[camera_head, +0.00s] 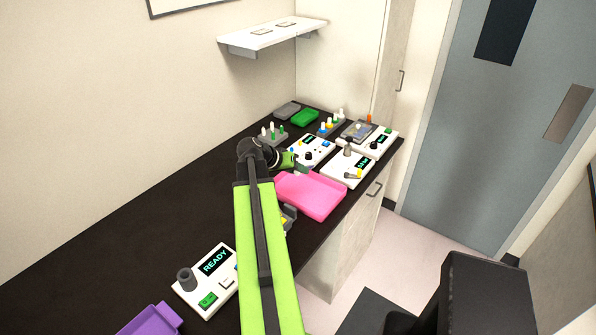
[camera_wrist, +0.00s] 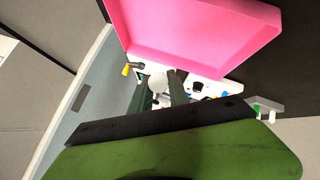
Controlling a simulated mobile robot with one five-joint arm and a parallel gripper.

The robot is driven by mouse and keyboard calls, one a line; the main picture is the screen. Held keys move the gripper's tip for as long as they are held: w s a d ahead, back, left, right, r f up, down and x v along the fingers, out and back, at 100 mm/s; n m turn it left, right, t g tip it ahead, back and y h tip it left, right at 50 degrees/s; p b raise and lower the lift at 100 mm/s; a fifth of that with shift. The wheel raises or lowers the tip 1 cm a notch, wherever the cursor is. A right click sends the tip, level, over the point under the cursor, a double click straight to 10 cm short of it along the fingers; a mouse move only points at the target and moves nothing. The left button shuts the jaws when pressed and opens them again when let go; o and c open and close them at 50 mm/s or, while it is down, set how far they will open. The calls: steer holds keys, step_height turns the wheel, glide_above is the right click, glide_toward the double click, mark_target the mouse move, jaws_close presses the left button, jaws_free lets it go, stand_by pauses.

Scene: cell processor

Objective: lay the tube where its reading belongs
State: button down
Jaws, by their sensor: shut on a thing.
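My gripper (camera_head: 290,160) reaches over the bench beside the pink tray; the arm partly hides it in the head view. In the wrist view its two dark fingers (camera_wrist: 158,88) are closed around a small white, rounded thing (camera_wrist: 157,81), which looks like the end of the tube. The rest of the tube is hidden. The pink tray (camera_head: 312,194) lies empty just right of my gripper and fills the top of the wrist view (camera_wrist: 190,35). A purple tray (camera_head: 150,322) is at the near left. A green tray (camera_head: 305,117) is at the back.
White devices with displays stand near my gripper (camera_head: 312,150), right of it (camera_head: 345,171) and farther back (camera_head: 385,143). Another device (camera_head: 205,283) at the near left reads READY. Racks with coloured-cap tubes (camera_head: 273,138) stand behind. A grey tray (camera_head: 287,110) is at the back. The left bench is bare.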

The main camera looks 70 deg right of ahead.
steer(key=b, duration=0.8)
glide_above(299, 199)
step_height(299, 199, down, 8)
steer(key=shift+f, duration=0.2)
steer(key=shift+r+p, duration=0.1)
steer(key=shift+p, duration=0.2)
steer(key=c, duration=1.2)
jaws_free()
steer(key=shift+o, duration=0.2)
steer(key=shift+a+r+p, duration=0.1)
steer(key=shift+r+p, duration=0.15)
steer(key=shift+p, duration=0.05)
steer(key=p+v, duration=1.1)
steer(key=v, duration=0.5)
steer(key=shift+w+a+r, duration=0.2)
steer(key=shift+a, duration=0.1)
